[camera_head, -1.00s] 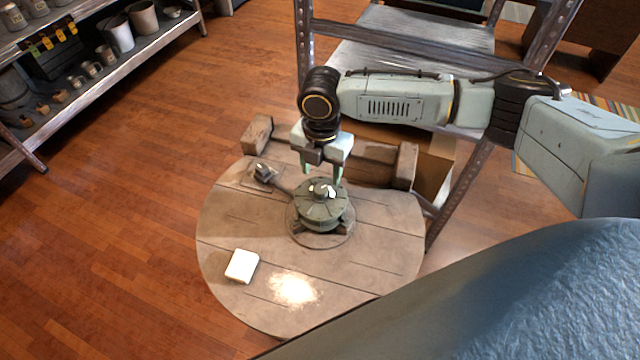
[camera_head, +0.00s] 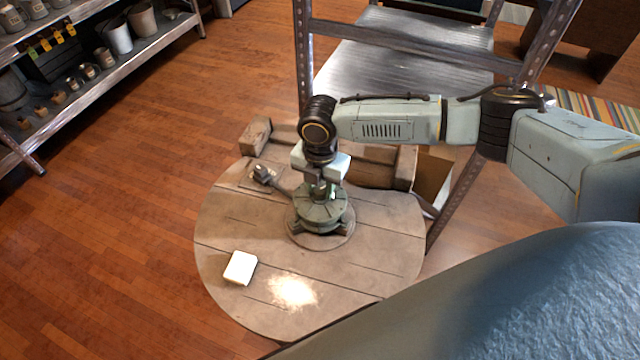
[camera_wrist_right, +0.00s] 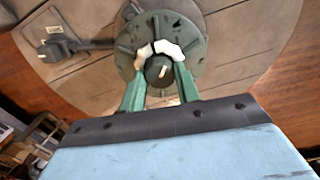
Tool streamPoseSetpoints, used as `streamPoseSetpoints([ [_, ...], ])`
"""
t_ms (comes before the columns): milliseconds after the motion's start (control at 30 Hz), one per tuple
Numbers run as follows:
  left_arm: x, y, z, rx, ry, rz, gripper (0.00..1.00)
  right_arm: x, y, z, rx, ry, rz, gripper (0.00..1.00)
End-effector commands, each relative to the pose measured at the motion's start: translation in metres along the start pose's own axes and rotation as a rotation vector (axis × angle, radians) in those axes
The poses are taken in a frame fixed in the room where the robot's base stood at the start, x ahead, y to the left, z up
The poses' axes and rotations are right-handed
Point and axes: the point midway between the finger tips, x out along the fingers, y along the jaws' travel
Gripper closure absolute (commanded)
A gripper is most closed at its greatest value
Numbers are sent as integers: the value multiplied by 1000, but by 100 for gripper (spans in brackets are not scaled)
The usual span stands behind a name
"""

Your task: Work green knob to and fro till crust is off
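A round green valve-like fixture (camera_head: 322,215) stands on a round wooden table. In the wrist view its top carries a small dark knob with a pale mark (camera_wrist_right: 158,71). White crust (camera_wrist_right: 168,49) lies in lumps around the knob's far side. My right gripper (camera_head: 320,190) points down over the fixture from above. In the wrist view its two green fingers (camera_wrist_right: 160,76) sit on either side of the knob, seemingly pressed against it. In the head view the gripper hides most of the knob. My left gripper is not in view.
The round wooden table (camera_head: 385,245) also bears a white block (camera_head: 240,268), a patch of pale powder (camera_head: 293,291) and a dark lever-like part (camera_head: 264,174) left of the fixture. A wooden beam (camera_head: 372,172) lies behind. A metal rack (camera_head: 415,45) stands beyond.

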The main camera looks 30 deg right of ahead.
Motion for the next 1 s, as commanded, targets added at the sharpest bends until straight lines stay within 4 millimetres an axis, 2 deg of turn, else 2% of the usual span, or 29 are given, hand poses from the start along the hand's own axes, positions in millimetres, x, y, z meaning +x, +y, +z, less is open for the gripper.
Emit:
streamPoseSetpoints([
  [67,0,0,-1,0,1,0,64,0,0,0,0,0,-1,90],
  [267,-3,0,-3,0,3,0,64,-1,0,0,12,0,-1,91],
  [433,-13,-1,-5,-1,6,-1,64,-2,-1,0,64,2,-3,91],
  [667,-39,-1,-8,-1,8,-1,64,-5,-1,-1,221,2,-4,91],
  [1000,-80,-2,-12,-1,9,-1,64,-5,-1,0,541,2,-4,91],
])
